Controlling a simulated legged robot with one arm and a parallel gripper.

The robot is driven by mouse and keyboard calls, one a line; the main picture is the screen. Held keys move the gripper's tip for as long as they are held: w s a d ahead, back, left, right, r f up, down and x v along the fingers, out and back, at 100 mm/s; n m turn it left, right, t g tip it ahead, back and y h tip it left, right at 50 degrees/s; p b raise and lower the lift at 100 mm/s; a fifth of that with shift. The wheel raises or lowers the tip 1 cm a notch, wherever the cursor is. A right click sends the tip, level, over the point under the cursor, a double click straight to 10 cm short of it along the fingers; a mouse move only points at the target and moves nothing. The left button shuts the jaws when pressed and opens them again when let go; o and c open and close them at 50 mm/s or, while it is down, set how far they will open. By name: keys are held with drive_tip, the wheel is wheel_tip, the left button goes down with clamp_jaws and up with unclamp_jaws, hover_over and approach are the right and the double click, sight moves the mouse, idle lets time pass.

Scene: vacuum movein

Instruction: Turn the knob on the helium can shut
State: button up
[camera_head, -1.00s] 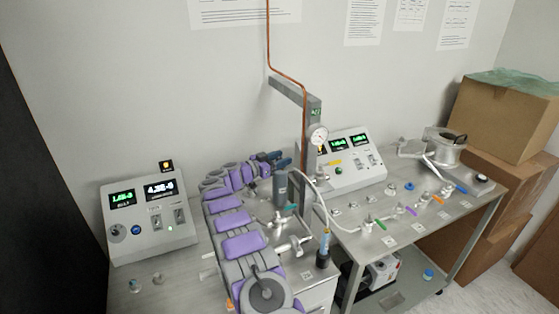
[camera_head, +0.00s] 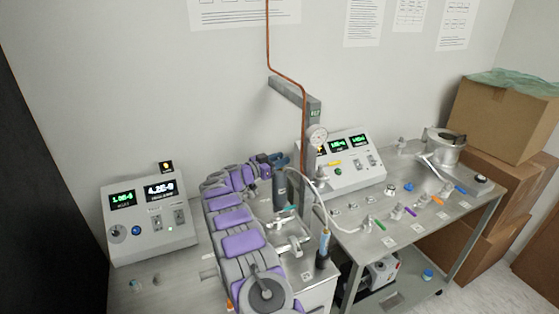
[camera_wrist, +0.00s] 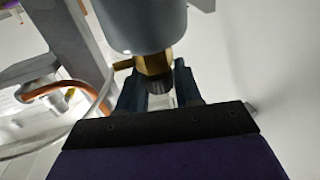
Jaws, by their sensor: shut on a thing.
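The helium can is the grey cylinder (camera_head: 281,189) standing beside my purple and grey arm in the head view. It also fills the top of the wrist view as a grey body (camera_wrist: 145,22). A brass valve (camera_wrist: 154,64) sits at its end with a dark ribbed knob (camera_wrist: 155,82). My gripper (camera_wrist: 158,92) has one finger on each side of the knob and is shut on it. In the head view my gripper (camera_head: 277,160) is at the top of the can, and the knob is hidden there.
A post with a copper pipe (camera_head: 303,120) and a round gauge (camera_head: 317,134) stand close right of the can. A pale hose (camera_head: 322,200) runs nearby. A control box (camera_head: 150,218) is at left, another (camera_head: 347,158) at right. The bench at right holds several small valves.

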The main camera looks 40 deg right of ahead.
drive_tip(key=shift+w+a+r+n+t, duration=0.1)
drive_tip(key=shift+r+n+t, duration=0.1)
drive_tip(key=shift+n+t, duration=0.35)
drive_tip(key=shift+n+t+p, duration=0.55)
drive_tip(key=shift+t+p, duration=0.2)
drive_tip(key=shift+t, duration=0.5)
drive_tip(key=shift+f+n+t+y, duration=0.15)
drive_tip(key=shift+n+t+y, duration=0.35)
drive_tip(key=shift+n+t, duration=0.75)
drive_tip(key=n+t+y+b, duration=0.1)
drive_tip(key=t, duration=0.1)
drive_tip(key=n+t+y+b, duration=0.1)
drive_tip(key=t+b, duration=0.1)
drive_tip(key=t, duration=0.1)
drive_tip(key=shift+f+n+b, duration=0.2)
drive_tip(key=shift+n+b, duration=0.1)
drive_tip(key=shift+n, duration=0.05)
drive_tip(key=shift+r+n+t+y+b, duration=0.2)
drive_tip(key=shift+n+t+y+b, duration=0.5)
drive_tip(key=shift+t+y+b, duration=0.15)
drive_tip(key=o, duration=0.9)
